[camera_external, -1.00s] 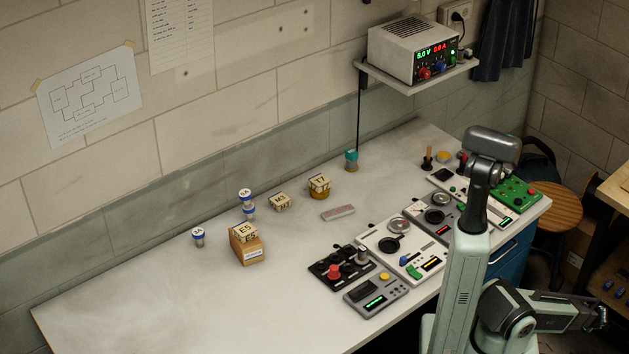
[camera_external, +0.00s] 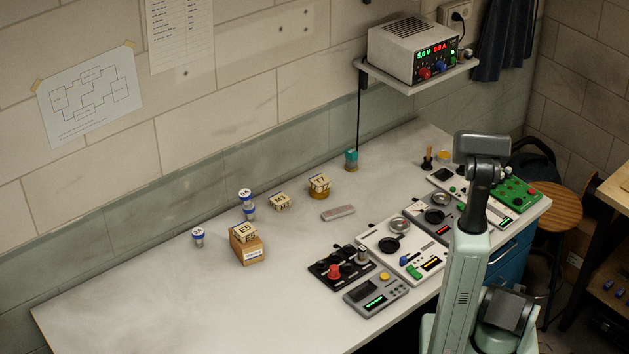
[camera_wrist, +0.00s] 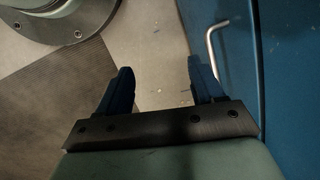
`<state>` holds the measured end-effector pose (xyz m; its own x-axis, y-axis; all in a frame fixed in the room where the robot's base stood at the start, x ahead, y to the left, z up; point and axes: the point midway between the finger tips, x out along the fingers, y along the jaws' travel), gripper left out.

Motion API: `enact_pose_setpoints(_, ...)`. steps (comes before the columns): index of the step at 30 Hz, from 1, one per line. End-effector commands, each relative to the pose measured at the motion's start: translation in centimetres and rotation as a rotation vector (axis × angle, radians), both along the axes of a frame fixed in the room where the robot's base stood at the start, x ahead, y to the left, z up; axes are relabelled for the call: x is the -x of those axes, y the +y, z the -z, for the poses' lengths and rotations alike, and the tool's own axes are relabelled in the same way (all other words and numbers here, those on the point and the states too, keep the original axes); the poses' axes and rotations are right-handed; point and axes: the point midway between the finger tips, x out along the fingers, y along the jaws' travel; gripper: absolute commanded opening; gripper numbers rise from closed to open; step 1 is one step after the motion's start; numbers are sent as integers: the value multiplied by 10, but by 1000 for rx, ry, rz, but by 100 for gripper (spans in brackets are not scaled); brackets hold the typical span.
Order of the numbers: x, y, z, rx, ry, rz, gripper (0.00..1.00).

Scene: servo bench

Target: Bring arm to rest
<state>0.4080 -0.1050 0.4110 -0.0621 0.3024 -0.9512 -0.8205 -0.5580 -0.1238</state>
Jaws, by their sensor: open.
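My gripper (camera_wrist: 160,88) shows in the wrist view with its two dark blue fingers apart and nothing between them. Below the fingers I see the floor (camera_wrist: 158,40), and the blue cabinet (camera_wrist: 285,70) with a metal handle (camera_wrist: 211,45) is close on the right. In the external view my arm stands at the right front of the bench, its upper part upright. My gripper is not visible there; it is hidden behind or below my arm links.
The white bench (camera_external: 150,290) carries several device panels, among them a black panel with a red knob (camera_external: 333,271). Wooden blocks and small jars stand farther back. A wooden stool (camera_external: 556,208) stands right of the bench.

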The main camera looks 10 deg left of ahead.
Motion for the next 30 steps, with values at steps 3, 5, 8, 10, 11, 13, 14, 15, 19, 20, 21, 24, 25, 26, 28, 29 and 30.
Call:
enact_pose_setpoints(3,28,33,-1,-5,55,-178,67)
enact_pose_setpoints(5,41,46,-2,-8,82,-266,67)
enact_pose_setpoints(8,65,64,-3,-12,129,-413,67)
enact_pose_setpoints(10,82,75,-6,-15,163,-515,67)
enact_pose_setpoints(11,89,80,-7,-17,179,-556,67)
enact_pose_setpoints(13,105,88,-9,-20,212,-653,67)
enact_pose_setpoints(14,112,91,-11,-22,227,-693,67)
enact_pose_setpoints(15,120,94,-12,-23,244,-741,67)
enact_pose_setpoints(19,142,101,-17,-28,294,-871,67)
enact_pose_setpoints(20,145,101,-18,-29,304,-893,67)
enact_pose_setpoints(21,149,102,-19,-30,314,-918,67)
enact_pose_setpoints(24,154,103,-20,-32,325,-948,67)
enact_pose_setpoints(25,154,103,-20,-32,325,-948,67)
enact_pose_setpoints(26,154,103,-20,-32,325,-948,67)
enact_pose_setpoints(28,154,103,-20,-32,325,-948,67)
enact_pose_setpoints(29,154,103,-20,-32,325,-948,67)
enact_pose_setpoints(30,154,103,-20,-32,325,-948,67)
